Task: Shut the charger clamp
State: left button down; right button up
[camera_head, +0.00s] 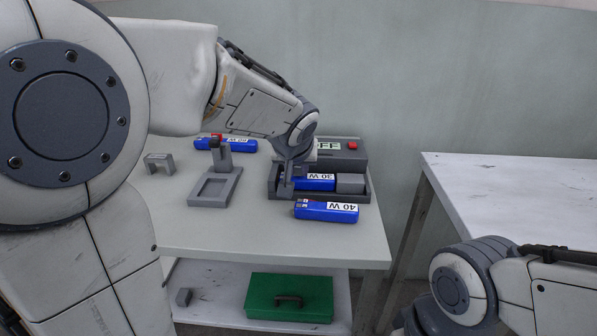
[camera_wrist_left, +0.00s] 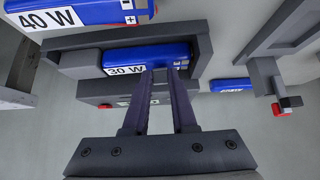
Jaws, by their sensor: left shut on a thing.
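The grey charger (camera_head: 274,191) stands at the right back of the table, its box carrying an OFF label and a red button (camera_head: 352,145). The blue 30 W battery (camera_head: 321,182) lies in its tray, beside a grey block (camera_head: 350,183); the wrist view shows the battery (camera_wrist_left: 147,57) and block (camera_wrist_left: 80,62) too. My left gripper (camera_head: 286,187) is down at the tray's left end. Its fingers (camera_wrist_left: 164,72) are shut close together by the battery's terminal end, on what seems to be the charger clamp; the held part is mostly hidden. My right gripper is out of view.
A blue 40 W battery (camera_head: 326,211) lies in front of the charger. A grey stand (camera_head: 213,188), a small grey bracket (camera_head: 159,162) and another blue battery (camera_head: 239,145) are to the left. A green toolbox (camera_head: 290,298) sits on the lower shelf. The right table (camera_head: 500,190) looks bare.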

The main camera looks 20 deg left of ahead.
pick_arm(q)
jog(key=shift+s+d+f+b, duration=0.1)
jog(key=shift+s+f+b, duration=0.1)
jog(key=shift+f+b, duration=0.25)
jog(key=shift+s+f+b, duration=0.15)
jog(key=shift+f+b, duration=0.2)
jog(key=shift+f, duration=0.1)
jog(key=c, duration=0.7)
grip_release()
jog(key=shift+r, duration=0.1)
jog(key=shift+r, duration=0.1)
jog(key=shift+s+r, duration=0.1)
jog(key=shift+r, duration=0.15)
jog(key=p+v, duration=0.2)
jog(key=v, duration=0.7)
jog(key=shift+s+d+r+p, duration=0.1)
jog(key=shift+s+r+p, duration=0.1)
jog(key=shift+s+p, duration=0.1)
